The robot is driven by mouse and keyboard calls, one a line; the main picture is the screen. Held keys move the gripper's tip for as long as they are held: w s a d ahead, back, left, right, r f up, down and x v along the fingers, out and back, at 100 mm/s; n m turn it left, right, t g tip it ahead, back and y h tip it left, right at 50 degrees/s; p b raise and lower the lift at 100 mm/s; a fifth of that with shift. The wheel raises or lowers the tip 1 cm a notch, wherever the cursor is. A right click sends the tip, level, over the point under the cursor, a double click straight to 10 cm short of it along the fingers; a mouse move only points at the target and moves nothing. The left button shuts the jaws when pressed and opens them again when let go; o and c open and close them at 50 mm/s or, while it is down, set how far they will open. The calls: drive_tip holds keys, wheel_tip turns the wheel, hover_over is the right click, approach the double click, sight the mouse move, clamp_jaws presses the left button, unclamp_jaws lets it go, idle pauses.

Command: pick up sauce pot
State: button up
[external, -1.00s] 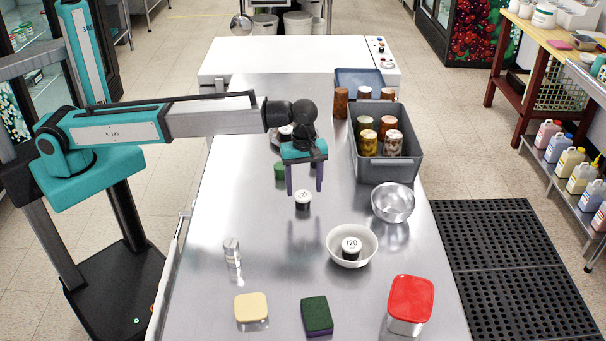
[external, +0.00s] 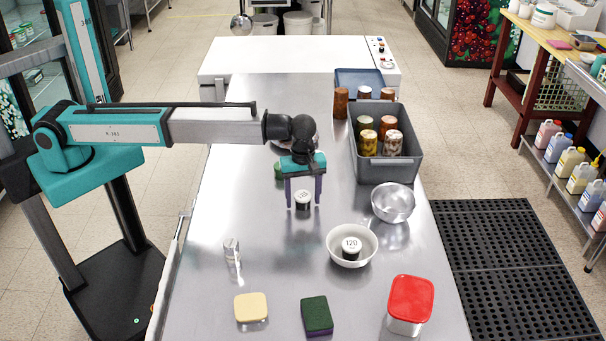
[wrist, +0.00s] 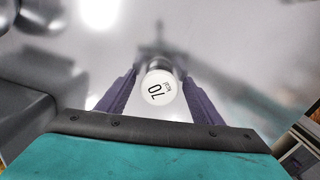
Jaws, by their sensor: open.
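The sauce pot is likely the small dark pot with a white lid (external: 303,198) standing upright on the steel table; its label is too small to read in the external view. In the wrist view the white lid (wrist: 157,88) reads 70 and lies between the finger tips. My gripper (external: 304,206) is open and low, with one purple finger on each side of this pot. I cannot tell whether either finger touches it. Another white-lidded pot marked 120 (external: 351,247) sits inside a pale bowl (external: 337,257) to the right and nearer the camera.
A steel bowl (external: 393,203) and a grey bin (external: 392,172) of jars stand to the right. A green-lidded item (external: 279,171) is behind my gripper. A shaker (external: 232,252), a yellow sponge (external: 251,307), a green sponge (external: 317,315) and a red-lidded tub (external: 410,300) are nearer the camera.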

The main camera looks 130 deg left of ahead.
drive_tip(key=shift+f, duration=0.35)
idle(0.3)
drive_tip(key=c, duration=1.1)
drive_tip(key=shift+c, duration=0.2)
drive_tip(key=shift+r, duration=0.1)
drive_tip(key=shift+r+b, duration=0.9)
drive_tip(key=shift+r, duration=0.75)
drive_tip(key=s+d+b, duration=0.1)
drive_tip(key=s+d, duration=0.2)
drive_tip(key=s, duration=0.1)
drive_tip(key=s+d+r+b, duration=0.1)
drive_tip(key=s+d, duration=0.2)
drive_tip(key=s, duration=0.1)
drive_tip(key=s+d+b, duration=0.1)
drive_tip(key=s+d, duration=0.2)
drive_tip(key=s, duration=0.2)
drive_tip(key=shift+d+r+b, duration=0.2)
drive_tip(key=shift+r+b, duration=0.05)
drive_tip(key=shift+b, duration=0.15)
